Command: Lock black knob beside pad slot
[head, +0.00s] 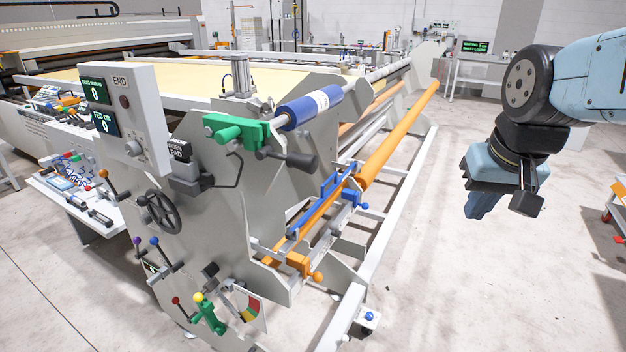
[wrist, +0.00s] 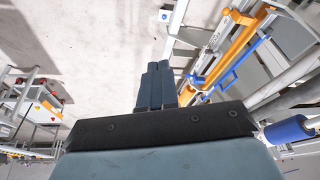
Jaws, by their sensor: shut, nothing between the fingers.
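A dark sign reading "WORN PAD" (head: 179,150) stands above a small grey slot box (head: 186,182) on the machine's end plate. A small black knob (head: 207,181) appears at the right side of that box; it is too small to tell how it is turned. My gripper (head: 481,207) hangs over open floor at the right, well apart from the machine. In the wrist view its fingers (wrist: 157,68) are together with nothing between them. Neither the slot nor the knob can be made out in the wrist view.
A green clamp (head: 236,132) with a black handle (head: 288,160) and blue roll (head: 310,106) juts out above the slot. A black handwheel (head: 160,212) is lower left. An orange roller (head: 400,130) and pale frame rail (head: 395,230) lie between gripper and plate. Floor around my gripper is clear.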

